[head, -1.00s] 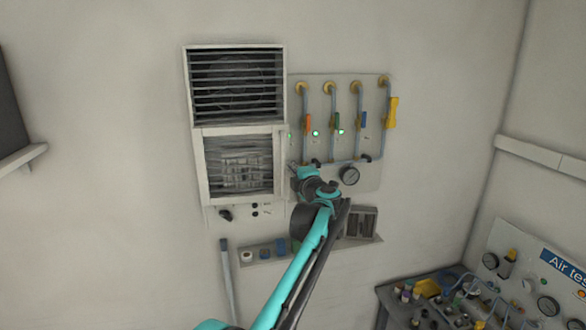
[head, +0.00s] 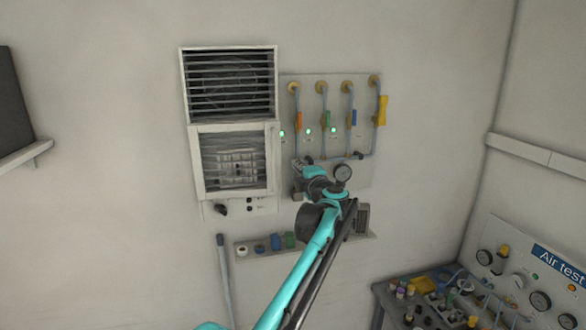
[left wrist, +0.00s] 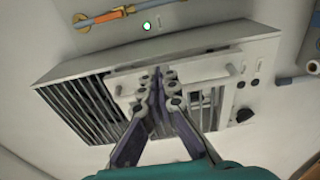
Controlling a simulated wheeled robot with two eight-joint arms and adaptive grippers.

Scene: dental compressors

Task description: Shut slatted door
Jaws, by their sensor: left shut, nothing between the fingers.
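The slatted door is a pale frame with a dark, finely lined inside (head: 236,190), in the lower half of a white wall unit (head: 229,48). It stands close to the unit's face; I cannot tell if it is fully flush. In the left wrist view the pale door frame (left wrist: 190,68) lies behind my fingers, which hide part of it. My left gripper (head: 299,168) is just right of the door in the head view. It is shut and empty, and its fingertips also show in the left wrist view (left wrist: 165,88). My right gripper is not in view.
A louvred grille (head: 230,85) fills the unit's upper half; a dark knob (head: 220,208) sits below the door. A small shelf (head: 300,246) is below, and a cluttered bench (head: 400,300) is lower right.

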